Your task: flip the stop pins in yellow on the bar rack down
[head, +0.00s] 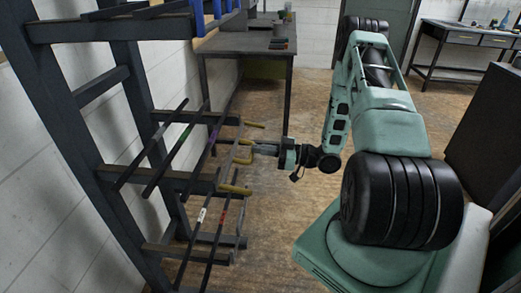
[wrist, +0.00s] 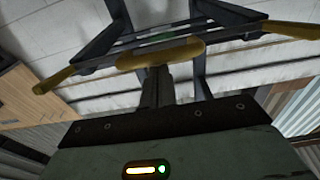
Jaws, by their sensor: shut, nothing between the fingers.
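The bar rack (head: 128,88) stands at the left of the head view, with dark posts and arms carrying long thin bars. Yellow stop pins show at the arm ends: an upper one (head: 255,125), a lower one (head: 235,190), and yellow parts between them beside my gripper (head: 256,150). In the wrist view one yellow pin (wrist: 160,53) lies across the view just beyond my fingertips (wrist: 157,70). Another is at the left (wrist: 52,82) and one at the right (wrist: 292,29). My gripper is shut and empty. I cannot tell whether it touches the middle pin.
Bars with purple, green, white and red marks lie on the rack arms (head: 205,215). A dark table (head: 245,43) stands behind the rack, and a workbench (head: 470,38) is at the far right. Floor (head: 290,215) is open between the rack and my base.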

